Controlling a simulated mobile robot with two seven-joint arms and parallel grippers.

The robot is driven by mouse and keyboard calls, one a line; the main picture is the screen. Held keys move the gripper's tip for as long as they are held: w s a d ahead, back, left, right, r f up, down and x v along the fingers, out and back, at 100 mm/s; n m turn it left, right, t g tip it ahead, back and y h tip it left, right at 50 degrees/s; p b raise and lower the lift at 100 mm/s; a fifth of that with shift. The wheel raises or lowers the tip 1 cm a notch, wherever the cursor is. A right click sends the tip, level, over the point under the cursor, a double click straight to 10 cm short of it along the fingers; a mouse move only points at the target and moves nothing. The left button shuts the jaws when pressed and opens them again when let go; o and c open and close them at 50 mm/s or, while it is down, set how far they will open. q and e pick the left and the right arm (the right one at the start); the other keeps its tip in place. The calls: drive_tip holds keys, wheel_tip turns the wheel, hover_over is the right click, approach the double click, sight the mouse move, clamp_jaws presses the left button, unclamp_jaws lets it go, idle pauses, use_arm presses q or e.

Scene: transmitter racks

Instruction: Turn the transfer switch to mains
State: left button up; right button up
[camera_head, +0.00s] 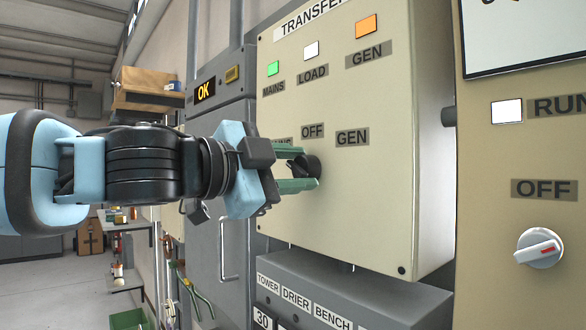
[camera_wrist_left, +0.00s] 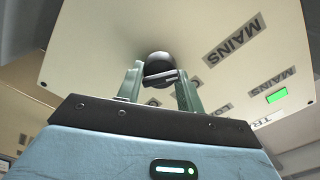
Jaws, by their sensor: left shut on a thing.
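The transfer switch is a black round knob (camera_head: 314,166) on the cream transfer panel (camera_head: 385,110). OFF and GEN labels show above and right of it; the label on its left is mostly hidden by my gripper. My left gripper (camera_head: 298,168) comes in from the left, its green fingers shut on the knob, one above and one below. In the left wrist view the knob (camera_wrist_left: 158,66) sits between the two fingertips (camera_wrist_left: 159,76), and a pale line crosses its grip. I cannot tell which label the knob points to. My right gripper is not in view.
Above the knob are a green MAINS lamp (camera_head: 273,68), a white LOAD lamp (camera_head: 311,49) and an orange GEN lamp (camera_head: 366,26). A grey breaker box (camera_head: 345,290) stands out below.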

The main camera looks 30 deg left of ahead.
use_arm(q)
drive_tip(key=o, duration=1)
drive_tip(key=p+v, duration=0.2)
drive_tip(key=v, duration=0.5)
drive_tip(key=shift+s+a, duration=0.1)
drive_tip(key=shift+s, duration=0.3)
